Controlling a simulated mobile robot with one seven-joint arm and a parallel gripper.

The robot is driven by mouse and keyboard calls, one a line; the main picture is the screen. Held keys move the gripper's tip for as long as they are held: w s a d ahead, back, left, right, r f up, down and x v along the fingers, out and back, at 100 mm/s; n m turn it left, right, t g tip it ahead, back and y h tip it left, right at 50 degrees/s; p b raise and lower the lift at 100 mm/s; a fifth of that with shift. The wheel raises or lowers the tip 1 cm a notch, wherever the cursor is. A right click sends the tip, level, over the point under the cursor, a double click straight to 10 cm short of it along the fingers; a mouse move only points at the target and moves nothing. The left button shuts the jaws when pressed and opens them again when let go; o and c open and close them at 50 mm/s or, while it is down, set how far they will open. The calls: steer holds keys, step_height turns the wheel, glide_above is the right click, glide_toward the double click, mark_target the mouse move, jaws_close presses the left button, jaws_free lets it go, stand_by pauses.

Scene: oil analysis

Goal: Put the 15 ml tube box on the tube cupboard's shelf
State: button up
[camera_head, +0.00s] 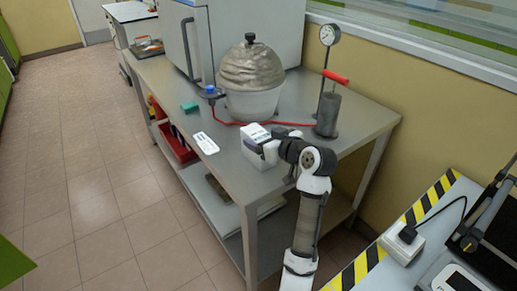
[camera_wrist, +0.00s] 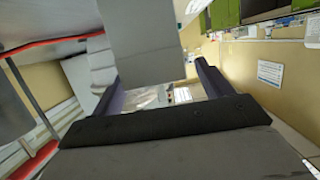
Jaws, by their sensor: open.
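A small white box with dark print on its top (camera_head: 255,133), which looks like the 15 ml tube box, stands on the grey metal table near its front edge. My gripper (camera_head: 265,150) is at the box's near right side, with a dark purple finger beside it. In the wrist view my gripper (camera_wrist: 160,90) is open, its two fingers apart. A plain grey face (camera_wrist: 140,40) shows beyond and between them; I cannot tell if it is the box. Whether the fingers touch the box is unclear. I cannot identify the tube cupboard's shelf.
On the table (camera_head: 350,125) are a metal-domed white vessel (camera_head: 251,80), a gauge stand (camera_head: 328,80), a red hose (camera_head: 230,123) and a white card (camera_head: 206,143). A large grey cabinet (camera_head: 240,35) stands behind. A striped bench (camera_head: 400,235) is at right. Floor at left is clear.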

mark_target(260, 135)
steer(key=x, duration=0.3)
steer(key=shift+w, duration=0.2)
steer(key=c, duration=1.3)
